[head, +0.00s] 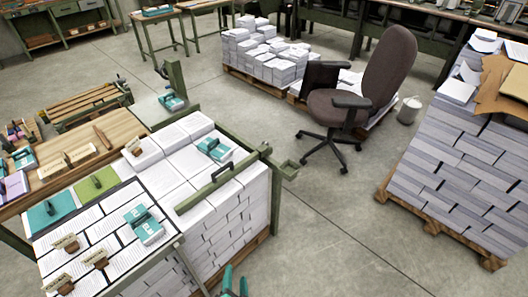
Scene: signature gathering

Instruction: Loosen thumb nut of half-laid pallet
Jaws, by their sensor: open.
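A partly laid pallet of white paper stacks (235,215) stands at left centre, with stepped layers on top. A green bar (203,192) with a black handle (222,171) lies across its top. At the bar's right end is a green post and bracket (287,168). A small knob-like part (265,149) shows at that corner; I cannot tell if it is the thumb nut. My gripper (235,284) shows only as two teal fingertips at the bottom edge. They are apart, with nothing seen between them, in front of the pallet's near right side.
A bench (100,150) with a sheet-covered board adjoins the pallet on the left. An office chair (345,105) stands behind, near low paper stacks (265,55). A tall loaded pallet (455,170) stands at right. The grey floor between (330,230) is clear.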

